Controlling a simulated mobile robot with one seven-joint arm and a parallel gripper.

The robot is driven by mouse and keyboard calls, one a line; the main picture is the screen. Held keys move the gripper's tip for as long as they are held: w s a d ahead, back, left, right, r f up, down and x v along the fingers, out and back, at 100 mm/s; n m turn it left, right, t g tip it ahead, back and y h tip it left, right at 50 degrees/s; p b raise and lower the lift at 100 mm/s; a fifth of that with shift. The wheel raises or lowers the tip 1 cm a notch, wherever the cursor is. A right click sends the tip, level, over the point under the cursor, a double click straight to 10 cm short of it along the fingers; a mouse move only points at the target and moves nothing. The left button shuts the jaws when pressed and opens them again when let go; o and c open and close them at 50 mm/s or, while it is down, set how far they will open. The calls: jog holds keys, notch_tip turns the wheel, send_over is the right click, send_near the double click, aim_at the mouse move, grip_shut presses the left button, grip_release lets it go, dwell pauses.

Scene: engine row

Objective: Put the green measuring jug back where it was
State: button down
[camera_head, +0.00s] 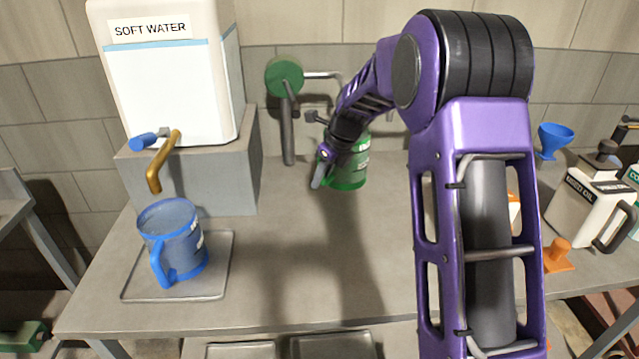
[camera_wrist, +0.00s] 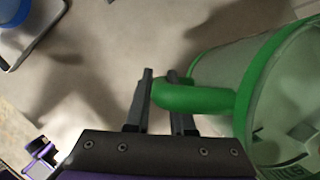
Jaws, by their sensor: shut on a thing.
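The green measuring jug (camera_head: 350,174) is at the back middle of the bench, near the wall, partly hidden behind my arm. In the wrist view the jug (camera_wrist: 285,90) fills the right side, with its green rim and clear wall showing. My gripper (camera_head: 322,172) is at the jug's left side. In the wrist view my gripper (camera_wrist: 158,82) is shut on the jug's green handle (camera_wrist: 205,97). I cannot tell whether the jug's base touches the bench.
A blue jug (camera_head: 178,243) stands on a grey tray (camera_head: 222,272) under the brass tap of the SOFT WATER tank (camera_head: 168,80). A green-capped pipe fitting (camera_head: 284,76) is on the wall. A white can (camera_head: 585,212) and blue funnel (camera_head: 554,138) are right. The bench's front middle (camera_head: 300,285) is clear.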

jog(key=w+f, duration=0.1)
jog(key=w, duration=0.6)
notch_tip(320, 180, down, 6)
jog(key=shift+s+r, duration=0.1)
jog(key=shift+r, duration=0.05)
jog(key=shift+w, duration=0.2)
jog(key=shift+f, duration=0.3)
jog(key=c, duration=0.8)
grip_release()
jog(key=shift+o, duration=0.2)
jog(key=shift+r, duration=0.15)
